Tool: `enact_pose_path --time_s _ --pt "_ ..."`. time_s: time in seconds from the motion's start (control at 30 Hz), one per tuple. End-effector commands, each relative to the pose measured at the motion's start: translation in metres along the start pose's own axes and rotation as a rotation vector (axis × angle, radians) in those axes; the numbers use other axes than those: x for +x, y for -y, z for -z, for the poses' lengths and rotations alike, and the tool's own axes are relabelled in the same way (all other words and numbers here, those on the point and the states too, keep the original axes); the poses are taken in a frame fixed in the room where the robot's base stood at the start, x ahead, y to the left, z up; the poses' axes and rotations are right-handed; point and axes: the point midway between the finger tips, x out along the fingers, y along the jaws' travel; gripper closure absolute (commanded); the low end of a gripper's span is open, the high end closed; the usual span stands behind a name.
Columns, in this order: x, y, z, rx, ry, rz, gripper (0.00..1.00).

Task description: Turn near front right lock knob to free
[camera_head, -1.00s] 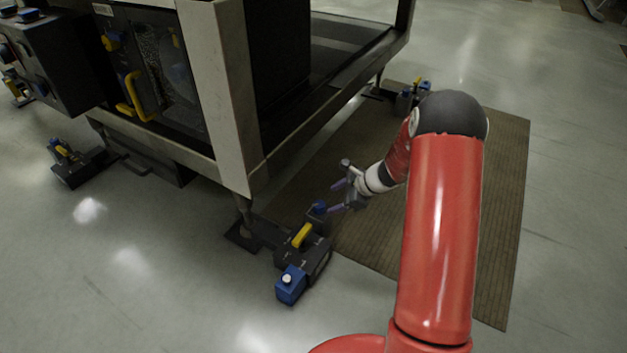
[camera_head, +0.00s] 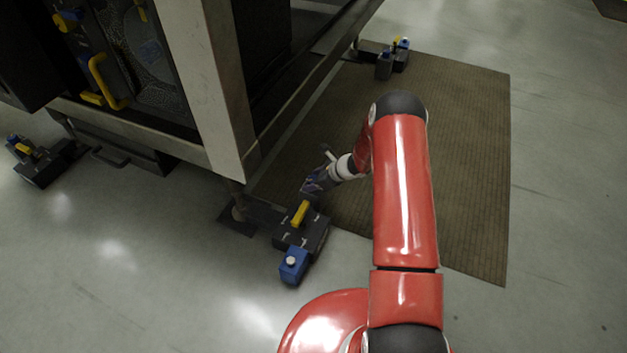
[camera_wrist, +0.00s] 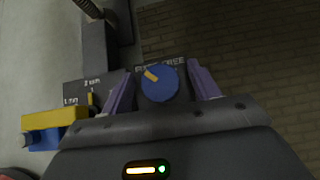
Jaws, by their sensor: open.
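The lock knob (camera_wrist: 160,88) is a round blue knob with a yellow pointer in the wrist view. Its pointer aims up and left. A dark label behind it reads "FREE" on the right; its left word is partly hidden. My gripper (camera_wrist: 162,84) is open, with one purple finger on each side of the knob. I cannot tell whether the fingers touch it. In the head view my gripper (camera_head: 314,187) is at the back of the dark foot unit (camera_head: 312,236) by the near machine corner and hides the knob.
The foot unit carries a yellow lever (camera_head: 300,213) and a blue block (camera_head: 293,266) with a white button. The machine's corner post (camera_head: 215,100) stands close to the left. A brown mat (camera_head: 455,150) lies to the right. Similar units stand farther off; the front floor is clear.

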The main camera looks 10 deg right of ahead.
Motion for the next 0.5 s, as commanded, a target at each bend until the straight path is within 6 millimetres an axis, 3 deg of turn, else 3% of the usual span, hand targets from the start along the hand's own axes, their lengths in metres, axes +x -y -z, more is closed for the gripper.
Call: enact_pose_path --time_s 0.27,0.5 --pt "0.0026 0.0 0.0 0.0 0.0 0.0 0.39" --pt "0.0024 0.0 -0.0001 -0.001 0.0 0.0 0.68"
